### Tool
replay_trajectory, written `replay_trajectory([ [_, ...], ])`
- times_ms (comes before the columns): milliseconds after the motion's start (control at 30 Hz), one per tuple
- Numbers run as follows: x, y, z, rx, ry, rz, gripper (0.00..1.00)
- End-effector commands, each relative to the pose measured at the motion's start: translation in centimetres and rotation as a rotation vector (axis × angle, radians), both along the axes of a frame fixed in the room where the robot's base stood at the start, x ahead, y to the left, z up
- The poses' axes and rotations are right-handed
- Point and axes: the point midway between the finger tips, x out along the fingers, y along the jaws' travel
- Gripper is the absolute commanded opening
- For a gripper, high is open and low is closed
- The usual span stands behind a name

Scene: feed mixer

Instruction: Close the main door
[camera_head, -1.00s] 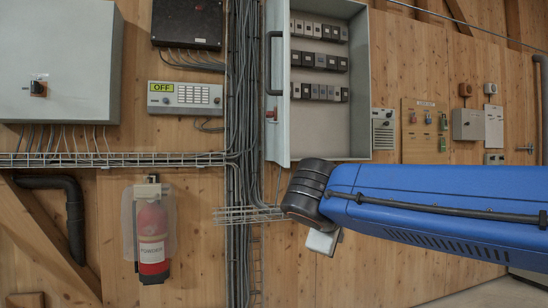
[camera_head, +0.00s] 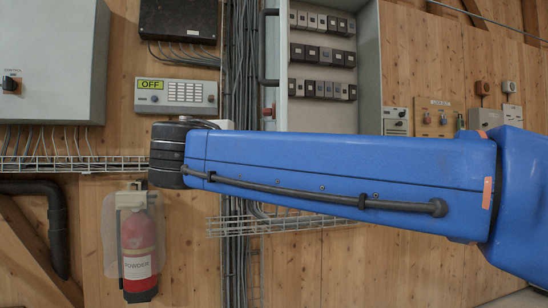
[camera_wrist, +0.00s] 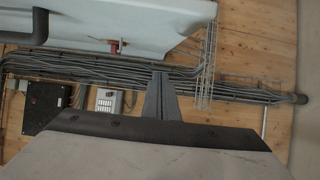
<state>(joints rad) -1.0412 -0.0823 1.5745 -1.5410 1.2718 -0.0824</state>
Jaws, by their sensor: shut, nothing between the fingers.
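The main door (camera_head: 283,70) of the tall grey cabinet stands open, seen nearly edge-on in the head view, with a black bar handle (camera_head: 270,50) on its left side. The open cabinet (camera_head: 370,75) shows rows of dark switches. In the wrist view the door is the pale panel (camera_wrist: 125,18) across the top, with its handle (camera_wrist: 39,28) at left and a red part (camera_wrist: 115,46) on its lower edge. My gripper (camera_wrist: 160,78) is shut and empty, below the door in that picture and apparently apart from it. My blue arm hides the gripper and the cabinet's lower part in the head view.
A wire cable tray (camera_head: 100,163) and a vertical cable bundle (camera_head: 238,70) run along the wooden wall. A fire extinguisher (camera_head: 138,250) hangs at lower left. A grey control box (camera_head: 50,60) and a panel marked OFF (camera_head: 175,95) are at left.

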Motion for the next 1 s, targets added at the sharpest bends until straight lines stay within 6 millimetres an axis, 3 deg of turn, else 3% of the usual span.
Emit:
replay_trajectory([
  [267,1.3,0.0,0.2,-0.003,-0.005,0.001,0.00],
  [833,10.1,-2.1,0.1,-0.003,-0.004,0.000,0.00],
  [1000,9.7,-4.6,0.2,-0.002,-0.005,0.002,0.00],
])
